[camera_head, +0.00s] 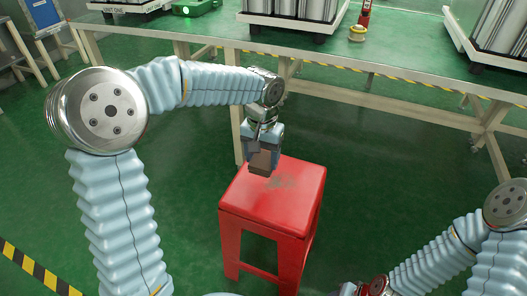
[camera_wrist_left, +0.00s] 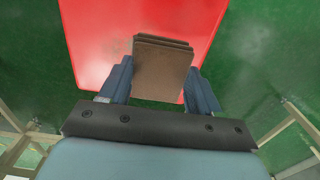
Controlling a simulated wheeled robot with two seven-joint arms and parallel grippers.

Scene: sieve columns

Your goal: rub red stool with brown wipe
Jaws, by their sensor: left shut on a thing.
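The red stool (camera_head: 258,202) stands on the floor in the middle of the head view, with a dull grey-brown smudge on its seat. My left gripper (camera_head: 262,150) is shut on the brown wipe (camera_head: 261,163), a folded block, over the back edge of the seat. In the left wrist view, the brown wipe (camera_wrist_left: 160,68) sits between the blue fingers of my left gripper (camera_wrist_left: 160,85), with the red stool (camera_wrist_left: 105,40) beyond it. I cannot tell whether the wipe touches the seat. My right arm shows at lower right; its fingers are out of view.
A long green-topped table (camera_head: 400,68) stands behind the stool, its pale leg close behind my left gripper. It bears racks of metal columns, a green case (camera_head: 195,7) and a yellow-and-red object (camera_head: 357,33). The green floor around the stool is mostly clear.

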